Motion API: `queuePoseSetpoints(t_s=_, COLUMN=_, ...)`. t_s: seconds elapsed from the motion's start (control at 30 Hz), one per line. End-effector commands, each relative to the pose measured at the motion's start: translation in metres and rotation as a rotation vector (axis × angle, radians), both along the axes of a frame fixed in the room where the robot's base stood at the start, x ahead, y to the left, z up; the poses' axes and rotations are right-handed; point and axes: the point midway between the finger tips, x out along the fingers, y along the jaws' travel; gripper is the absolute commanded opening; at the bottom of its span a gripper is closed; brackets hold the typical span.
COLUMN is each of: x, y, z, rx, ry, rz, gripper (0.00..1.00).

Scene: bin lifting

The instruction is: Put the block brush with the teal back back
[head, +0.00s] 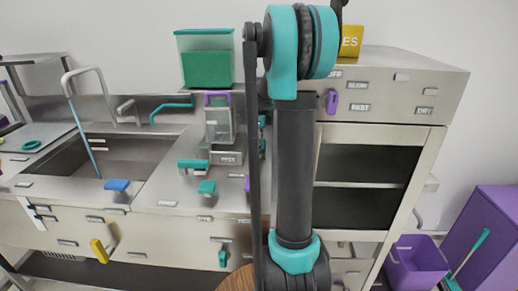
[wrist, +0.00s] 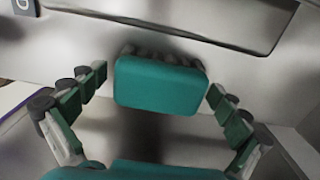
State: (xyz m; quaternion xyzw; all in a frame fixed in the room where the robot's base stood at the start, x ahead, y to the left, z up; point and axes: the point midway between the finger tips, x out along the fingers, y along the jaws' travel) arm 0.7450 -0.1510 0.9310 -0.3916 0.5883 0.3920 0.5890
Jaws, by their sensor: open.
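In the wrist view a teal-backed block (wrist: 160,84), which looks like the brush, has a row of grey bumps along its top edge. It is in front of a grey metal surface. My gripper (wrist: 158,80) is open, with one finger on each side of the block and a visible gap to each. I cannot tell what the block rests on. In the head view small teal-topped blocks (head: 194,163) and (head: 207,187) are on the steel counter; I cannot tell which one is the brush. My arm hides the middle of this view, and my gripper is not clearly seen there.
A teal container (head: 207,60) stands at the back of the counter (head: 160,193). A sink (head: 100,165) with a blue brush (head: 117,185) on its front edge is at left. A cabinet (head: 370,165) stands right, a purple bin (head: 415,262) on the floor beside it.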

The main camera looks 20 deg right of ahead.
Motion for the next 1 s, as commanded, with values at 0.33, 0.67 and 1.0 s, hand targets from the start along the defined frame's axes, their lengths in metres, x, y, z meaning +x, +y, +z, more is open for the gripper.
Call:
queuePoseSetpoints(t_s=0.33, x=0.0, y=0.0, z=0.057, rx=0.0, ry=0.0, rz=0.0, gripper=1.0)
queuePoseSetpoints(t_s=0.67, x=0.0, y=0.0, z=0.111, rx=0.0, ry=0.0, rz=0.0, gripper=1.0)
queuePoseSetpoints(t_s=1.0, x=0.0, y=0.0, z=0.121, rx=0.0, ry=0.0, rz=0.0, gripper=1.0)
